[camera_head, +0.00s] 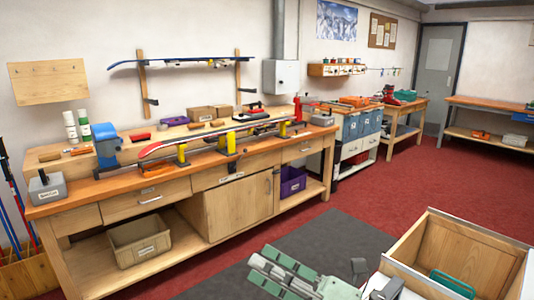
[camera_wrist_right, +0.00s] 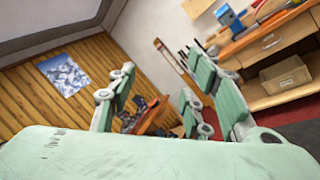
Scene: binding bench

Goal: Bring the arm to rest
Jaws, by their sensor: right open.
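My right gripper (camera_head: 268,265) shows at the bottom of the head view, with grey-green padded fingers pointing left. It is open, with nothing between the fingers, and stands out over the dark grey floor mat (camera_head: 335,236), apart from the bench. In the right wrist view, its fingers (camera_wrist_right: 165,95) are spread wide with a clear gap, and the pale green palm fills the bottom. My left gripper is not in view.
The binding bench (camera_head: 110,192) stands to the left, with a red-tipped ski (camera_head: 190,143) held on yellow supports. A wooden box (camera_head: 455,252) with a green item inside is right of my gripper. Red floor is clear beyond the mat.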

